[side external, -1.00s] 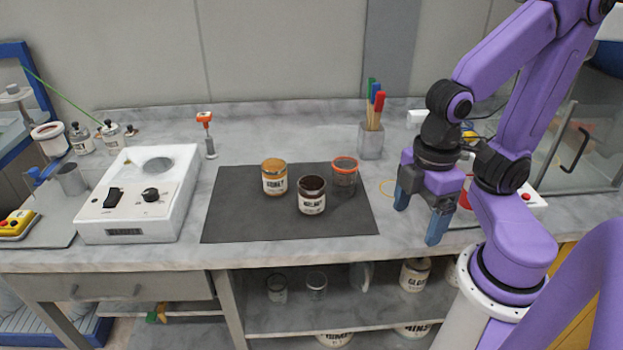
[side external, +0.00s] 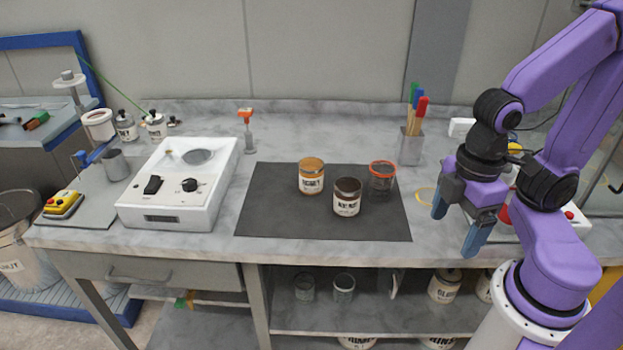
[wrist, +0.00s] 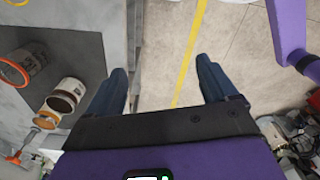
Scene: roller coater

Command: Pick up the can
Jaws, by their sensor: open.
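Three small containers stand upright on a dark mat (side external: 270,215). One has an orange-brown top and a white label (side external: 311,182). One is dark-topped with a white label (side external: 347,203). One is dark and see-through with an orange-red rim (side external: 382,182). I cannot tell which is the can meant. My gripper (side external: 455,231) is open and empty, to the right of the mat and apart from all three. In the wrist view its fingers (wrist: 162,68) point at bare floor, with containers to the left, the nearest being a brown-rimmed one (wrist: 66,96).
A white device (side external: 180,195) stands left of the mat. Behind are an orange-topped tool (side external: 247,130) and a holder of coloured handles (side external: 413,143). More cans (side external: 445,285) sit on the shelf below.

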